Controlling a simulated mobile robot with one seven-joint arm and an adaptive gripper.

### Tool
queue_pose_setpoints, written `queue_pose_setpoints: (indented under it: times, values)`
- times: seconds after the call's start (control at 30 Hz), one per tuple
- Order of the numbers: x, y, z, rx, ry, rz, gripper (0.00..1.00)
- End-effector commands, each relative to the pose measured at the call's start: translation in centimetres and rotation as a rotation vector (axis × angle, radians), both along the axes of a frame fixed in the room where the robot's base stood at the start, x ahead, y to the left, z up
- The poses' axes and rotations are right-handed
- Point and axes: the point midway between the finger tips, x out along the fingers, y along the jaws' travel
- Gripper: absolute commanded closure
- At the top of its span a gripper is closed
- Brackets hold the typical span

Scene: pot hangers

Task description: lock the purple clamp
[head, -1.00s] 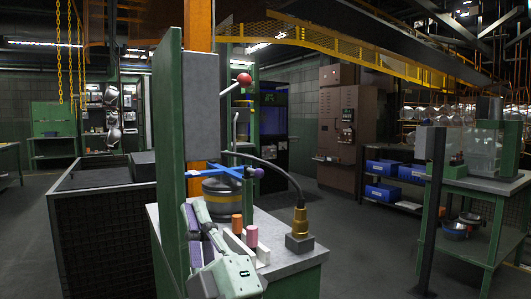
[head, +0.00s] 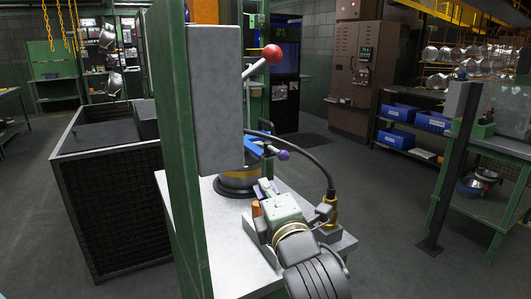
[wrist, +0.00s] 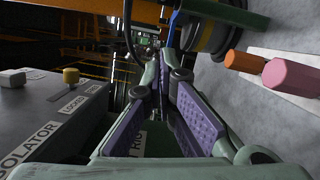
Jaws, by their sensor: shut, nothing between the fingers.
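The clamp shows in the head view as a blue bar (head: 254,146) with a purple knob (head: 283,155) at its right end. It sits at the grey drum with a yellow band (head: 238,184); I cannot tell if it is locked. My gripper (head: 266,190), with purple finger pads, is just below and in front of the knob, apart from it as far as I can see. In the wrist view my gripper (wrist: 167,72) is shut and empty. A bit of blue bar (wrist: 173,27) shows beyond the fingertips; the knob is not clearly visible there.
A green post (head: 180,140) with a grey panel (head: 214,100) stands left of the drum. A red-ball lever (head: 271,54) is above. Orange (wrist: 239,61) and pink (wrist: 289,75) pegs stand close by. A box lettered ISOLATOR (wrist: 35,125) is at left in the wrist view.

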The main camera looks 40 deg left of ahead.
Motion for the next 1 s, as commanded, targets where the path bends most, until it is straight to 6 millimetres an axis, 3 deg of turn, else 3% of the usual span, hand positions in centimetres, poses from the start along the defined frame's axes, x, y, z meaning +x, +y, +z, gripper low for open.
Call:
queue_pose_setpoints:
  times: [0.53,1.0]
  values:
    - [0.5,0.7,0.1,-0.003,0.002,0.000,1.00]
    - [5.9,8.1,0.8,-0.004,0.002,0.001,1.00]
